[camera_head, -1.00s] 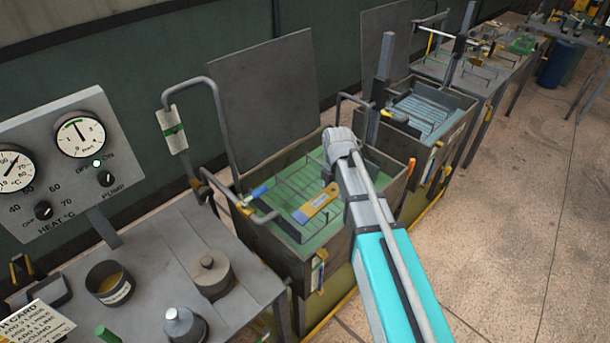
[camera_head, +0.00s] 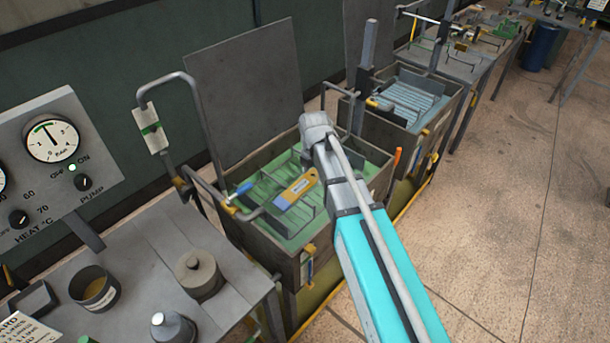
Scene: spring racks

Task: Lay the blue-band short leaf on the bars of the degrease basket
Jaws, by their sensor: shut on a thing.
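The blue-band short leaf (camera_head: 298,187) is a flat yellowish piece with a dark mark in its middle and a blue band at its near left end. It shows over the degrease basket (camera_head: 262,190), whose thin bars span the green bath in the nearer tank. The leaf's far right end meets the edge of my arm (camera_head: 318,130). My gripper's fingers are hidden behind the arm; the leaf moves along with the arm, so it is held. The picture does not clearly show the gap between leaf and bars.
The tank (camera_head: 305,258) has a raised lid (camera_head: 245,90) behind it and a bent handle (camera_head: 190,78) at its left. A second tank (camera_head: 440,98) with pale blue liquid stands behind right. A bench (camera_head: 150,250) with pots is at left. The floor at right is clear.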

